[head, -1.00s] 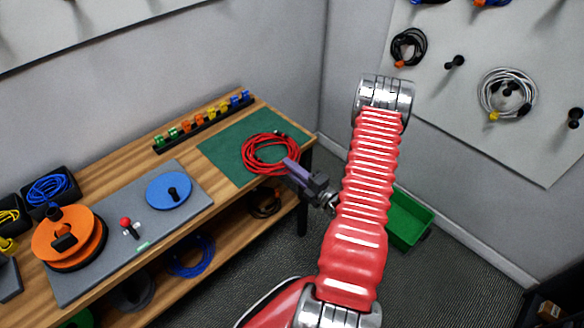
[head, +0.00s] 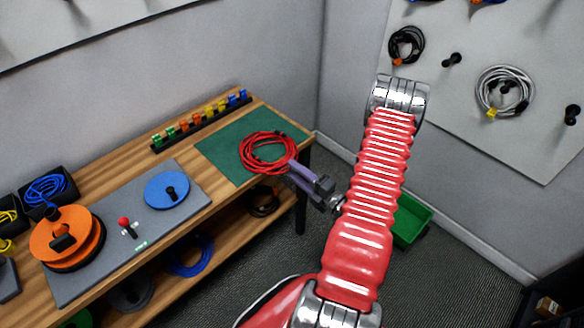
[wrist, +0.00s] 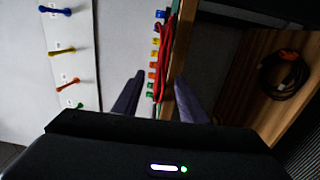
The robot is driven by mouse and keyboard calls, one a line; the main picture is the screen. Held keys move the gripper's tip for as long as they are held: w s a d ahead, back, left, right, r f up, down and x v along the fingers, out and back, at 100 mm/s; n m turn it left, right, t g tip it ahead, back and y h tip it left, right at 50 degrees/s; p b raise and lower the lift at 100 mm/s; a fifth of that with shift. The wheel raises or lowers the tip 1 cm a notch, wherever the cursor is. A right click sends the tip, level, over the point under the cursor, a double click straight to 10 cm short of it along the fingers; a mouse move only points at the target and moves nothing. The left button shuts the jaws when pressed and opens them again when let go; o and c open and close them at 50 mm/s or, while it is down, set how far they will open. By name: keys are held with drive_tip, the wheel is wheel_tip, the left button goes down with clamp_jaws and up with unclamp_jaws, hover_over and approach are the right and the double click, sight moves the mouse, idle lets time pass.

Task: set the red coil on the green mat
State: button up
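The red coil (head: 246,155) lies roughly flat over the green mat (head: 221,147) on the right end of the bench in the head view. Its near side reaches past the mat's front edge in the picture. My gripper (head: 291,166) is at the coil's near right side, with its purple fingers pointing at it. In the wrist view the coil (wrist: 164,55) shows edge-on between the two spread fingertips (wrist: 159,76), with gaps on both sides. The gripper looks open. Whether a finger still touches the coil cannot be told.
A row of coloured clips (head: 204,119) stands behind the mat. A grey board (head: 110,256) with a blue disc (head: 167,190) and an orange reel (head: 85,226) lies to the left. A green bin (head: 411,222) stands on the floor at right.

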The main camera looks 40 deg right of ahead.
drive_tip(key=s, duration=0.8)
drive_tip(key=shift+s, duration=0.35)
drive_tip(key=shift+w+d+f, duration=0.1)
idle(0.4)
